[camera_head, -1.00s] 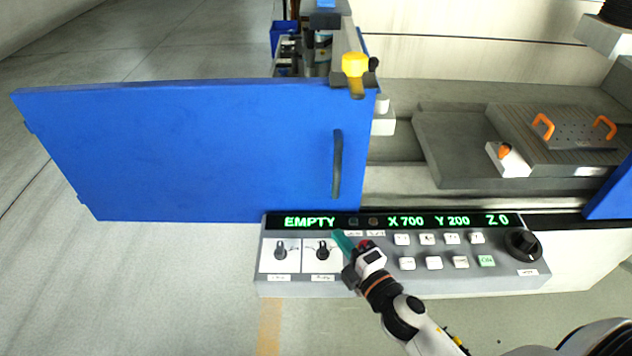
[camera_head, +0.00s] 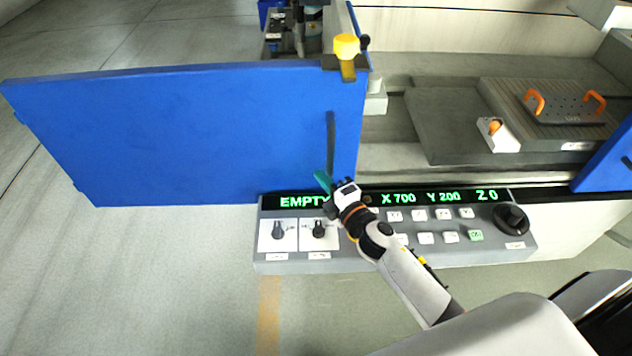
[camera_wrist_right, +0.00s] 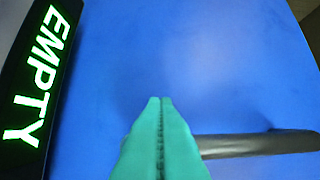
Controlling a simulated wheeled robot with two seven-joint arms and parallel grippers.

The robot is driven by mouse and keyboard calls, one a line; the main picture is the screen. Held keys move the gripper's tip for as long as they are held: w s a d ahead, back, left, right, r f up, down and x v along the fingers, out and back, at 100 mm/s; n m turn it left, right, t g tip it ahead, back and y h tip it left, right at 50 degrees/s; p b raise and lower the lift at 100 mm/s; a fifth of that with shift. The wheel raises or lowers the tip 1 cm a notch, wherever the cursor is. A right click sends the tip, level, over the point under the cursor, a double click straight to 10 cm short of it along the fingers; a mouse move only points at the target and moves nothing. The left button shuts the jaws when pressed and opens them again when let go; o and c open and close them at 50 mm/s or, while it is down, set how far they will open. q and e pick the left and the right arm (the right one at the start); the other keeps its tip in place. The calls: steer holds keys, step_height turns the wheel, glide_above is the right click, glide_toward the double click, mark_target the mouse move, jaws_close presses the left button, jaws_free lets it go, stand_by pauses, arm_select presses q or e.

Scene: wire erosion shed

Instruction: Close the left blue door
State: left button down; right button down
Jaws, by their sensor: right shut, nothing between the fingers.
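The left blue door (camera_head: 180,135) stands swung out to the left of the machine opening in the head view. Its dark vertical handle (camera_head: 330,140) is near the door's right edge. My right gripper (camera_head: 322,180) is in front of the door, just below the handle's lower end. In the right wrist view its green fingers (camera_wrist_right: 161,140) are shut with nothing between them. They point at the blue door face (camera_wrist_right: 210,60), with the handle (camera_wrist_right: 260,143) beside them on the right. I cannot tell whether they touch the door. My left gripper is not in view.
The control panel (camera_head: 385,250) with display, knobs and buttons lies below the door, under my right arm. The machine table (camera_head: 440,125) shows inside the opening. Another blue door part (camera_head: 605,160) is at the right edge.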

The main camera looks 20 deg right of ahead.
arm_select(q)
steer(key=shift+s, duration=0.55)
arm_select(e)
steer(key=shift+d, duration=0.2)
